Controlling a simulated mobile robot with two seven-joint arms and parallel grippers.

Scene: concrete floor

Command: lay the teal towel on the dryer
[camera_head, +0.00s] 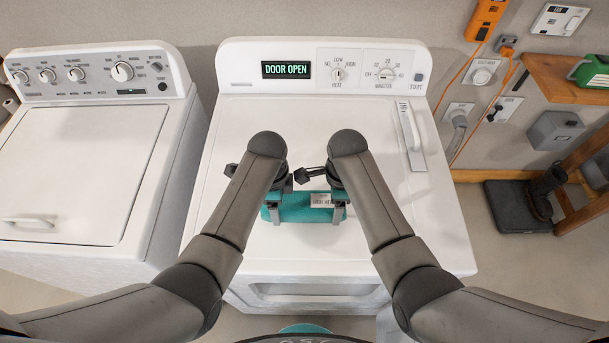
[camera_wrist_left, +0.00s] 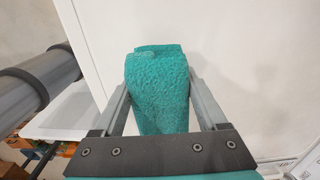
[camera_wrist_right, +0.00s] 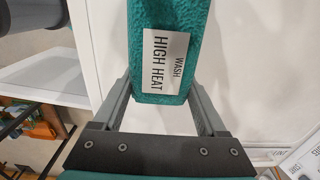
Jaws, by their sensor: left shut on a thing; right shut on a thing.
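The teal towel (camera_head: 290,213), folded or rolled into a bundle, is at the front middle of the dryer top (camera_head: 375,125). A white label reading "WASH HIGH HEAT" (camera_wrist_right: 166,59) is on its right part. My left gripper (camera_head: 273,212) is shut on the towel's left end, which shows between its fingers in the left wrist view (camera_wrist_left: 158,90). My right gripper (camera_head: 338,212) is shut on the right end, beside the label. I cannot tell whether the towel touches the dryer top or is just above it. The dryer's display (camera_head: 286,70) reads "DOOR OPEN".
A white washer (camera_head: 80,170) with its lid shut stands left of the dryer. A lint-screen handle (camera_head: 411,125) is at the dryer top's right. Wall boxes with orange cords (camera_head: 468,70) and a wooden shelf (camera_head: 560,78) are at the right. The dryer top behind my grippers is clear.

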